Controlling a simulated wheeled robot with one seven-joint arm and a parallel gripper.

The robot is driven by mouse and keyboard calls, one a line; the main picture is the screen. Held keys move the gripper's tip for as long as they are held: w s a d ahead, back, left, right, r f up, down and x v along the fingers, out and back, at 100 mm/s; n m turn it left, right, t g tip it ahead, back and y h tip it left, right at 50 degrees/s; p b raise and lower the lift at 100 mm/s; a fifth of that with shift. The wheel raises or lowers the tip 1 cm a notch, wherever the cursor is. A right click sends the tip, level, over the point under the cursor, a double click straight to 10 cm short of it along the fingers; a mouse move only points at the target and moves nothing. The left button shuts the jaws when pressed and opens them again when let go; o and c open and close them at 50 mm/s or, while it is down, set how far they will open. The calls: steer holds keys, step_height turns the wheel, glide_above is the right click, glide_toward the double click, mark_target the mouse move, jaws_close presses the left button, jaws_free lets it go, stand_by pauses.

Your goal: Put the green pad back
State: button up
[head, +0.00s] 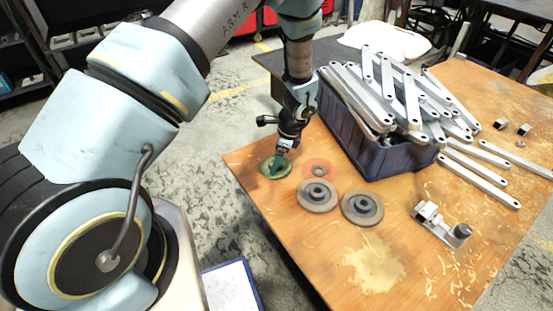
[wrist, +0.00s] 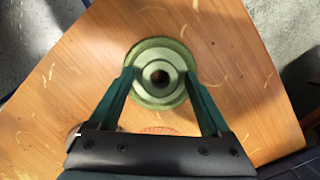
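The green pad (head: 266,168) is a round disc with a raised hub, near the left corner of the wooden table in the head view. In the wrist view the green pad (wrist: 160,102) is seen from above, with a dark hole in its hub. My gripper (head: 281,158) points down over it. In the wrist view my gripper (wrist: 159,76) has one finger on each side of the hub, and both tips appear to touch it. The pad looks flat and at or very near table height; any small gap beneath it cannot be told.
An orange disc with a small dark ring (head: 320,171) lies just right of the pad. Two grey pads (head: 318,196) (head: 362,208) sit nearer. A dark blue crate (head: 398,160) heaped with brackets stands behind. A metal fixture (head: 440,224) is at right. The front tabletop is mostly clear.

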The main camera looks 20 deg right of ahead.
steer(key=shift+o, duration=0.2)
steer(key=v, duration=1.2)
steer(key=shift+r+p, duration=0.2)
steer(key=shift+p, duration=0.15)
step_height(320, 180, up, 3)
steer(key=n, duration=0.3)
glide_above(270, 162)
steer(key=w+a+r+n+g+h, duration=0.1)
steer(key=w+a+r+n, duration=0.1)
steer(key=a+r+n, duration=0.6)
steer(key=s+a+r+n, duration=0.2)
steer(key=a+n, duration=0.2)
steer(key=a, duration=0.3)
steer(key=s+a+r+n+h, duration=0.1)
steer(key=s+a+r+n, duration=0.1)
steer(key=a+n, duration=0.2)
steer(key=s+a+r+n, duration=0.2)
steer(key=a+n, duration=0.2)
steer(key=a, duration=0.5)
steer(key=shift+s+a+r+n+t+h, duration=0.3)
steer(key=shift+r+t+h, duration=0.05)
steer(key=shift+t+h, duration=0.05)
